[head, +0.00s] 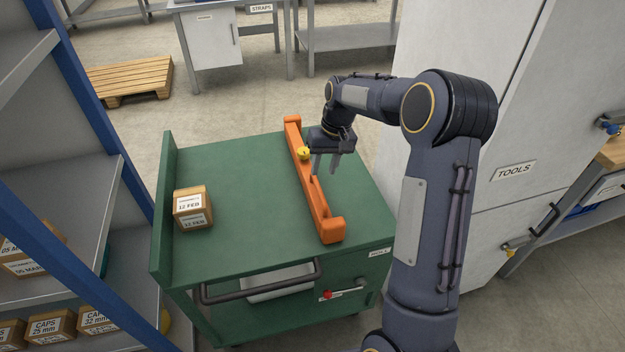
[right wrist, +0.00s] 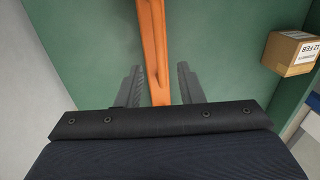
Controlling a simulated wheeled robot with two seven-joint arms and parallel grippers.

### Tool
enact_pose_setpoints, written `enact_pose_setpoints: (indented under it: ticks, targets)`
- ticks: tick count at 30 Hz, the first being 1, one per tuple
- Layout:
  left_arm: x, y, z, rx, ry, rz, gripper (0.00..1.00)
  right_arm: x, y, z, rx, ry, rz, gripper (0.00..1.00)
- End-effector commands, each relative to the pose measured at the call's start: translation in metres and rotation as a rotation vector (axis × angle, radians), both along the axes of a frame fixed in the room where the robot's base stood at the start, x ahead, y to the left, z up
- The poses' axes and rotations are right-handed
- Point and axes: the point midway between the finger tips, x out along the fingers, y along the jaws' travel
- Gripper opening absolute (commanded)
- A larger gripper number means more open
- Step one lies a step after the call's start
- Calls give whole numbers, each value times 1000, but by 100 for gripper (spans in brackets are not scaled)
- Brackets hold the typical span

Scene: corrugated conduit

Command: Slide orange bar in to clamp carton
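The orange bar (head: 322,205) lies lengthwise on the right part of the green cart top, with a raised block at each end and a yellow knob (head: 304,153) on it. The carton (head: 193,207) sits on the left part of the top, close to the cart's raised left wall (head: 166,190) and well apart from the bar. My right gripper (head: 326,176) points down at the bar's middle. In the right wrist view, its open fingers (right wrist: 159,88) show on either side of the bar (right wrist: 154,45), with gaps; their height relative to it is unclear. My left gripper is not in view.
The cart top (head: 245,165) is clear between carton and bar. A blue-posted shelf (head: 75,90) with labelled boxes stands left of the cart. A grey cabinet (head: 510,110) labelled TOOLS stands right. A wooden pallet (head: 130,78) lies on the floor behind.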

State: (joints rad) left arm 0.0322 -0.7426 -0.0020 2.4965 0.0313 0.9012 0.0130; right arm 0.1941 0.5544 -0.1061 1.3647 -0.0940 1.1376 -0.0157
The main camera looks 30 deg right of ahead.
Motion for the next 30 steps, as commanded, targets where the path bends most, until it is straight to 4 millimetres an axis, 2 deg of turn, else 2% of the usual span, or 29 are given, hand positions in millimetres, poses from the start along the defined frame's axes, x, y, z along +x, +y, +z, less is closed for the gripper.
enact_pose_setpoints:
  ticks: [3, 9, 13, 20, 22, 28, 30]
  targets:
    - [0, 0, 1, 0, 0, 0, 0, 0, 5, -21, 2, 4, 1, 34]
    - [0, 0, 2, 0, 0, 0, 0, 2, 10, -46, 2, 2, 2, 34]
    - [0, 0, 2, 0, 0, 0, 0, 2, 11, -53, 1, 1, 1, 34]
    - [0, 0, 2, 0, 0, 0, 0, 2, 11, -54, 2, -1, 1, 34]
    - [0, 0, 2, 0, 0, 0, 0, 2, 11, -54, 2, -1, 1, 29]
    - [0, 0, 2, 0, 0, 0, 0, 2, 11, -54, 2, -1, 1, 3]
    - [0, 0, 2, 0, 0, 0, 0, 2, 11, -54, 1, 0, 1, 0]
